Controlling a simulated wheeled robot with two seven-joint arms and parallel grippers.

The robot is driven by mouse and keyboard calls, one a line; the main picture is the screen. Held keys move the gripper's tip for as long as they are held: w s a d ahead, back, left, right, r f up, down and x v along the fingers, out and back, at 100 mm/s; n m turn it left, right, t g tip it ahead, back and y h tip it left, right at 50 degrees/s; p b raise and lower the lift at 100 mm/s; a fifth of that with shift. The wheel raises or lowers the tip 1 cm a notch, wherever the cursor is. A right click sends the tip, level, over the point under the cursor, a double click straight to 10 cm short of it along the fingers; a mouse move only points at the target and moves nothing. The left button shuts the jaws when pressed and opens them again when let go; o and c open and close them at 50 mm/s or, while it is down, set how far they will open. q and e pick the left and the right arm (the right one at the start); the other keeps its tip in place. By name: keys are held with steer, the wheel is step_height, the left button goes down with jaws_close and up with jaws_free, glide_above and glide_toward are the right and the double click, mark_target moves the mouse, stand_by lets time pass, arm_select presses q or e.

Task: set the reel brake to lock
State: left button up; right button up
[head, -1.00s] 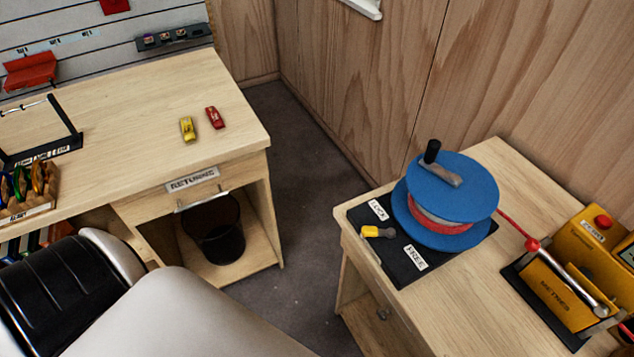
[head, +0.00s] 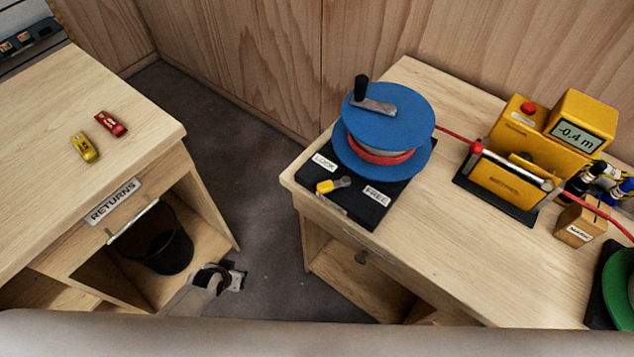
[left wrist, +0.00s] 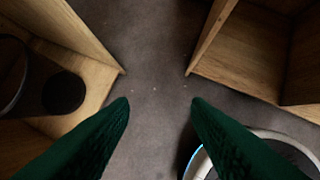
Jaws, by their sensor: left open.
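The blue reel (head: 388,125) with a black crank handle stands on a black base plate (head: 366,207) on the right bench. The brake lever (head: 333,185), with a yellow knob at its left end, lies between the LOCK label (head: 325,162) and the FREE label (head: 376,196). Its exact setting is hard to tell. My left gripper (head: 236,277) is low over the floor between the two benches, well below and left of the lever. In the left wrist view its green fingers (left wrist: 160,105) are apart with nothing between them. My right gripper is not in view.
The left bench (head: 60,170) has a RETURNS drawer, red and yellow pieces on top and a black bin (head: 165,245) below. Open floor lies between the benches.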

arm_select(q)
steer(key=w+d+r+m+t+h+b, duration=0.1)
steer(key=w+d+r+t+h, duration=0.1)
steer(key=w+r, duration=1)
steer(key=w+d+r+m+h+b, duration=0.1)
steer(key=w+d+r+m, duration=0.15)
steer(key=r, duration=0.55)
steer(key=w+d+r+m+h, duration=0.1)
steer(key=w+d+r+h, duration=0.1)
steer(key=w+d+r, duration=0.35)
steer(key=s+d+r+m+g+h+b, duration=0.1)
steer(key=s+d+r+m+h, duration=0.25)
steer(key=r, duration=0.85)
steer(key=m+g+y, duration=0.1)
steer(key=m+g, duration=0.2)
glide_toward(324, 185)
steer(key=x, duration=0.8)
steer(key=shift+w+d+f, duration=0.1)
steer(key=shift+d+f, duration=0.1)
steer(key=shift+d, duration=0.05)
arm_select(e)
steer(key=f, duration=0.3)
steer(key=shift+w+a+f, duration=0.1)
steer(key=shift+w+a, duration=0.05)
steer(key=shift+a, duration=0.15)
